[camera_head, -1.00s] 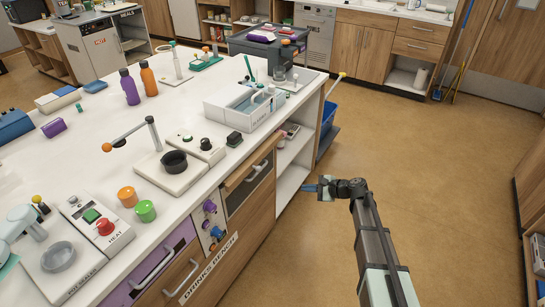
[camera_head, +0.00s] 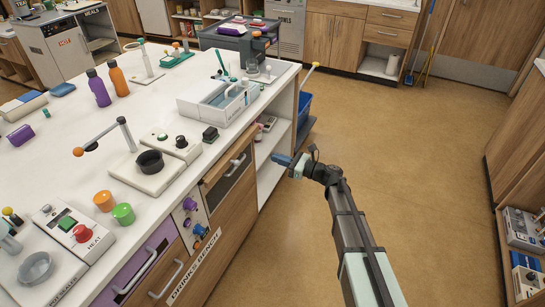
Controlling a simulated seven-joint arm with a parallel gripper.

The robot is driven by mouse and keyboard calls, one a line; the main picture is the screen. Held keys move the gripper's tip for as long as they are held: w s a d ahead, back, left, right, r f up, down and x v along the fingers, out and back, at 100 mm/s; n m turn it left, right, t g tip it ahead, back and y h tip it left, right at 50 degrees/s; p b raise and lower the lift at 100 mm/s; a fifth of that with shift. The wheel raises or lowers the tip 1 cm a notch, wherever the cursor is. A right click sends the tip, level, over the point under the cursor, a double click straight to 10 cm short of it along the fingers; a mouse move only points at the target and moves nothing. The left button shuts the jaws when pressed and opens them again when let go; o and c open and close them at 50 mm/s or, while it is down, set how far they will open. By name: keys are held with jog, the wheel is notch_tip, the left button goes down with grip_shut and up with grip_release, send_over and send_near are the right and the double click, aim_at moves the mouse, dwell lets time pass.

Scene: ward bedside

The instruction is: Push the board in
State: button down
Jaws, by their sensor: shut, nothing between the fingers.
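The drinks bench (camera_head: 205,262) is on the left, with a handled wooden front (camera_head: 217,163) just under its worktop. This front may be the board, but I cannot tell for sure, nor how far it stands out. My gripper (camera_head: 280,159) is shut and empty, with its blue fingertips pointing left. In the picture it lies to the right of the wooden front, by the bench's open shelves (camera_head: 268,172). A gap to the front shows; I cannot tell whether the fingertips touch the shelf edge.
A white tray-like box (camera_head: 196,112) and a device with a black bowl (camera_head: 150,160) stand on the worktop. A purple drawer (camera_head: 146,268) and a knob panel (camera_head: 190,221) are nearer me. A blue bin (camera_head: 304,105) stands beyond the shelves.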

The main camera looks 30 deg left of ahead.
aim_at(243, 146)
jog(key=a, duration=1.2)
jog(key=shift+a, duration=0.15)
jog(key=a, duration=0.4)
jog(key=shift+a, duration=0.6)
jog(key=d, duration=1.5)
